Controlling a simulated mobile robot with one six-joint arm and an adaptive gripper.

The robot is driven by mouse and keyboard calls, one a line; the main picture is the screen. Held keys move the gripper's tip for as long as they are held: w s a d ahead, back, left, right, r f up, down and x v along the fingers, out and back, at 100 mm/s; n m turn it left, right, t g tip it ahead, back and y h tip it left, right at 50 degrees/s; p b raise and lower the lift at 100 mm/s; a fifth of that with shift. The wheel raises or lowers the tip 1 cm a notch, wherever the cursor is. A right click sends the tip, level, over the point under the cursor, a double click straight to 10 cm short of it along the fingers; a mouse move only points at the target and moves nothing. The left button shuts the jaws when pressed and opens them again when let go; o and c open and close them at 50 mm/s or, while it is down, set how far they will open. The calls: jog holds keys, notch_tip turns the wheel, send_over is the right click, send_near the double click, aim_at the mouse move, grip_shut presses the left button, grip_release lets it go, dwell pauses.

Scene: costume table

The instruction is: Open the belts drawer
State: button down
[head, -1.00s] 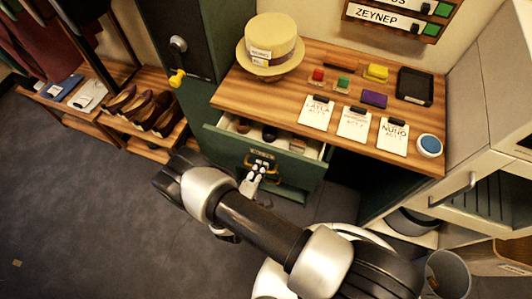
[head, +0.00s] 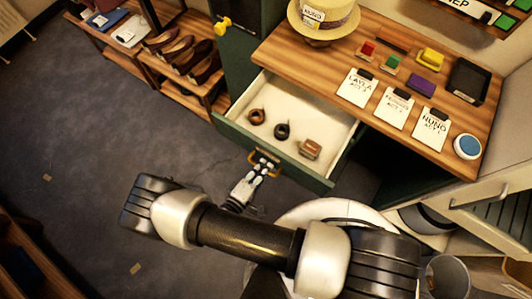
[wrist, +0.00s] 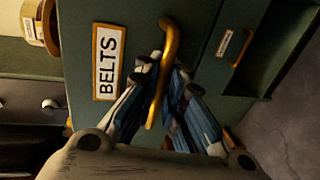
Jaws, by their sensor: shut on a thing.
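The belts drawer (head: 240,138) is dark green with a pale inside, and it stands pulled well out from under the wooden tabletop. Three rolled belts lie in it: a brown one (head: 257,116), a black one (head: 282,131) and a tan one (head: 310,149). In the wrist view the drawer front carries a white label reading BELTS (wrist: 108,63) in a gold frame. My gripper (head: 266,171) is shut on the drawer's brass handle (wrist: 168,50); its fingers (wrist: 160,95) lie on both sides of the bar.
The tabletop (head: 300,60) holds a straw hat (head: 324,18), several coloured blocks, cards and a black tray (head: 468,80). A shoe rack (head: 165,60) stands at the left. The grey floor (head: 90,130) left of the drawer is mostly clear.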

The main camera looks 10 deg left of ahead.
jog(key=shift+r, duration=0.15)
jog(key=c, duration=2)
grip_release()
jog(key=v, duration=1.2)
